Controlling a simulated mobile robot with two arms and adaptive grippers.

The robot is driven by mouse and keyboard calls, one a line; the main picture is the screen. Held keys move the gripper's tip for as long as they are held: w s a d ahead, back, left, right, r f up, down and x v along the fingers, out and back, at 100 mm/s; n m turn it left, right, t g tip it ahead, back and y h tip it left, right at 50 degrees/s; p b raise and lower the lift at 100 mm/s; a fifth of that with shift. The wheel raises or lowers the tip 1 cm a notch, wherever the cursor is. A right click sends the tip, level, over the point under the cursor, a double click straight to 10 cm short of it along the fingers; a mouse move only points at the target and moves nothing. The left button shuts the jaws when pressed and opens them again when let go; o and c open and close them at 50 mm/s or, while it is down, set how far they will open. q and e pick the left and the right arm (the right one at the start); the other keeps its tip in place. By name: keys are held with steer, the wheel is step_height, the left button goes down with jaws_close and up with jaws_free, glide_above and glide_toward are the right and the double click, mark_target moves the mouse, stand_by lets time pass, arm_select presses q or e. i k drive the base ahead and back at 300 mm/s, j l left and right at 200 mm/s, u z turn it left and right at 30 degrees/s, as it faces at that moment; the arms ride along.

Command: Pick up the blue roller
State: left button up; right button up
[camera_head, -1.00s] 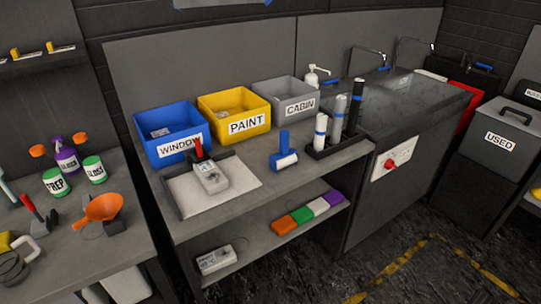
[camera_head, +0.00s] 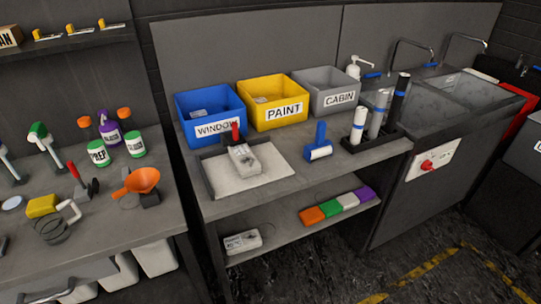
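The blue roller (camera_head: 319,143) stands on the grey bench top, right of a white tray and left of a rack of upright rolls. It has an upright blue handle and a white and blue lower part. Nothing touches it from above. Neither of my grippers shows in the head view.
Blue window (camera_head: 211,112), yellow paint (camera_head: 274,104) and grey cabin (camera_head: 328,91) bins stand behind the roller. The tray (camera_head: 222,187) holds a grey device (camera_head: 243,159). The roll rack (camera_head: 370,143) stands close on the right. Colored blocks (camera_head: 331,209) lie on the shelf below.

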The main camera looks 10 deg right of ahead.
mark_target(321, 148)
steer(key=u, duration=0.35)
steer(key=l+u, duration=0.75)
steer(key=l, duration=0.15)
steer(key=k+l+u, duration=0.15)
steer(key=l+u, duration=0.25)
